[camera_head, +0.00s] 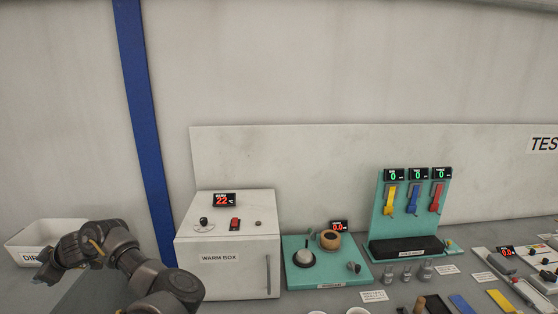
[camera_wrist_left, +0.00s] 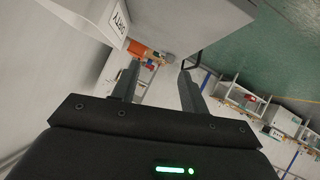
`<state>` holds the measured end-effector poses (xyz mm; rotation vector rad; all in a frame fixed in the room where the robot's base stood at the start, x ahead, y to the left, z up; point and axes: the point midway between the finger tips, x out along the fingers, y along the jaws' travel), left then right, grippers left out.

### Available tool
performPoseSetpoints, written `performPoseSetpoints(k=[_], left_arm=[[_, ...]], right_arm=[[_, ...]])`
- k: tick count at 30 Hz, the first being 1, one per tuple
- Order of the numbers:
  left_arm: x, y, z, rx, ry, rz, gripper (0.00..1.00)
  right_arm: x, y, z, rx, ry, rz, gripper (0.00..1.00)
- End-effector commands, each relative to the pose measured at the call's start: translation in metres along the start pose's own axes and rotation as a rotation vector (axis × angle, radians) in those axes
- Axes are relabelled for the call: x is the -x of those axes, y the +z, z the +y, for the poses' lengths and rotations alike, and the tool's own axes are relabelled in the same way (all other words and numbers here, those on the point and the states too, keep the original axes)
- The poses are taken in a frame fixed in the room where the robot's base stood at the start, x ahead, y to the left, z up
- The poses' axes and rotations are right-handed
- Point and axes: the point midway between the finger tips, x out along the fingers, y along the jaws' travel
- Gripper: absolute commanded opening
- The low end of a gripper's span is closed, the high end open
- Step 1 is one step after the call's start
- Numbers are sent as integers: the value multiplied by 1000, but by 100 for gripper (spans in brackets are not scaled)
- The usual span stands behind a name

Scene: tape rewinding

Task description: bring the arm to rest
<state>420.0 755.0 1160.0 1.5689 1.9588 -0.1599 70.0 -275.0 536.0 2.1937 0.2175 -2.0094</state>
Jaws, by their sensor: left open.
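My left arm (camera_head: 125,262) comes in from the bottom left in the head view, bent, with its wrist in front of the white bin (camera_head: 75,226). My left gripper (camera_head: 45,268) is at the arm's far left end, small and dark there. In the left wrist view the two fingers of the gripper (camera_wrist_left: 158,84) are apart, with nothing between them. The bin, with a label partly reading "DIRTY", shows at the top left of that view (camera_wrist_left: 87,14). The arm hides part of the bin in the head view. My right gripper is in neither view.
A white warm box (camera_head: 228,258) stands right of the arm. Beyond it are a teal plate (camera_head: 299,279) with a knob and a tan roll, and a teal stand (camera_head: 398,222) with yellow, blue and red hanging pieces. A blue post (camera_head: 143,110) rises behind the arm.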

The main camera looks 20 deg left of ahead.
Motion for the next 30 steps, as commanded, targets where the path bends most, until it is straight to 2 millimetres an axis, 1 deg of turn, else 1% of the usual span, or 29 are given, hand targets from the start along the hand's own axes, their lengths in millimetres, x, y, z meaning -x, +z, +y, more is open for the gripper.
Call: performPoseSetpoints(k=[1, 2, 3, 5, 7, 8, 9, 11, 12, 14, 15, 17, 18, 20, 21, 23, 24, 26, 27, 30], left_arm=[[-2, -17, 0, -38, 77, 91, 44], [1, -24, 4, -61, 133, 133, 44], [8, -32, 12, -98, 211, 182, 44], [24, -33, 24, -171, 333, 235, 44], [48, -20, 38, -278, 478, 268, 44], [59, -10, 43, -330, 539, 272, 44], [76, 8, 47, -406, 618, 267, 44], [101, 42, 47, -529, 731, 241, 44], [118, 69, 42, -617, 800, 212, 44], [141, 110, 28, -744, 888, 156, 44], [155, 137, 15, -824, 936, 114, 44], [174, 175, -10, -939, 994, 44, 44], [186, 199, -29, -1014, 1026, -6, 44], [202, 232, -62, -1122, 1066, -82, 44], [212, 251, -87, -1193, 1085, -136, 44], [226, 276, -124, -1291, 1107, -214, 44], [234, 289, -148, -1351, 1115, -263, 44], [244, 302, -180, -1426, 1120, -323, 44], [249, 309, -200, -1465, 1120, -366, 44], [262, 321, -243, -1557, 1123, -449, 44]], right_arm=[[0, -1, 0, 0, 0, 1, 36], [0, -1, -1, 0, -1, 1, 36], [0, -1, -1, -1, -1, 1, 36], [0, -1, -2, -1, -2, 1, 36], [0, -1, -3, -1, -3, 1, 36], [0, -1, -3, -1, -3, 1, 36], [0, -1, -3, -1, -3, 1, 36], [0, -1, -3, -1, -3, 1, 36], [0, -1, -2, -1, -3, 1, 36], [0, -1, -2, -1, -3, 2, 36], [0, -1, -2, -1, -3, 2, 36], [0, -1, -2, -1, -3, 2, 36], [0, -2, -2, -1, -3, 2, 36], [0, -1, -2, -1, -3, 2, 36], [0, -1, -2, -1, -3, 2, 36], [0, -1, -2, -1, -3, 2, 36], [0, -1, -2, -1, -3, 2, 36], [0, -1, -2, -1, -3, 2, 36], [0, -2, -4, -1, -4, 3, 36], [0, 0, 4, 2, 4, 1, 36]])
